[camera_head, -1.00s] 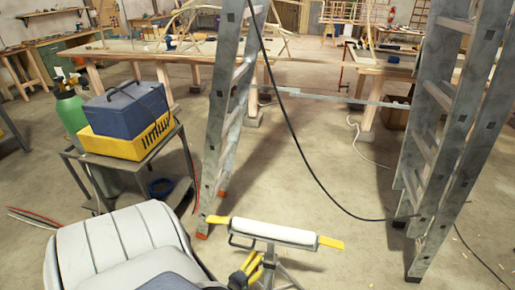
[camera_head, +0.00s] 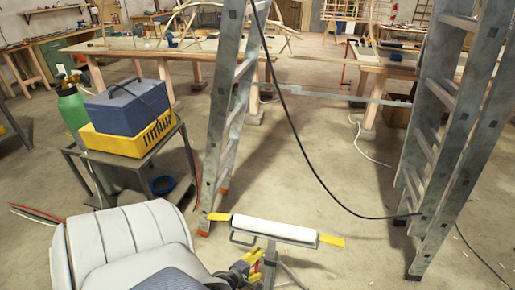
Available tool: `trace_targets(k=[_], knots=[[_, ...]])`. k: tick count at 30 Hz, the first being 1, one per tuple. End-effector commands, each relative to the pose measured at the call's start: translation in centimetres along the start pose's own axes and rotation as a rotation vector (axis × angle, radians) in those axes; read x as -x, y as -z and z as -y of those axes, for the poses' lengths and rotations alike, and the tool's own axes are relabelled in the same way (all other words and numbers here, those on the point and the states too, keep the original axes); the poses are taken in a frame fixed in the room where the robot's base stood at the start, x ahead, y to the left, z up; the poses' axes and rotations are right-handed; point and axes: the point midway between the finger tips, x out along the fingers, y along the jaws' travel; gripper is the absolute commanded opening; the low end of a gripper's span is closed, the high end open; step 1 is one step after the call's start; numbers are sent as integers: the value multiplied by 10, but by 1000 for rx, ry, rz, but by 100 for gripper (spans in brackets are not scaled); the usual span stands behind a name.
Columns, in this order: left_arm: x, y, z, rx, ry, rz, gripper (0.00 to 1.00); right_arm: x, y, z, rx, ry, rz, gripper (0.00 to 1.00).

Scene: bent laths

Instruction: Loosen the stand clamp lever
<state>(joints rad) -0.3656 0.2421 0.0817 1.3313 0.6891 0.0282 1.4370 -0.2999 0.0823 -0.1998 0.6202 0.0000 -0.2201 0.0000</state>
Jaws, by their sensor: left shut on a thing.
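The roller stand (camera_head: 275,230) has a white roller with yellow end pieces and a grey post and legs below it. It stands at the bottom middle of the head view. My left gripper (camera_head: 252,265), with yellow and dark parts, is at the stand's post just under the roller. It is shut on the clamp lever, of which only a small red bit (camera_head: 257,267) shows; the fingers hide most of it. My white padded left arm comes in from the bottom left. My right gripper is out of view.
Grey metal ladder legs (camera_head: 228,130) stand behind the stand, with more ladder rails (camera_head: 455,150) at right. A black cable (camera_head: 310,165) hangs between them. A cart (camera_head: 150,165) holds a yellow crate (camera_head: 130,140) and a blue box (camera_head: 125,106). Floor right of the stand is mostly clear.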

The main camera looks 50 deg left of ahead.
Motion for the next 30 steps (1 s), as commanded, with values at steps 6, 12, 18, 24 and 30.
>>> trace_targets(k=[6, 12, 18, 24, 30], knots=[[0, 2, -1, 7, 14, -3, 31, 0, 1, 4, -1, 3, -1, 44], [0, 2, -1, 8, 14, -3, 31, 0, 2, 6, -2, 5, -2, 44], [0, 2, -1, 8, 14, -3, 84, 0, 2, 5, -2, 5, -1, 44], [0, 1, 0, 7, 15, -2, 100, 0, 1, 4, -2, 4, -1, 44], [1, 1, 0, 7, 15, -1, 100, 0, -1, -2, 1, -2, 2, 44]])
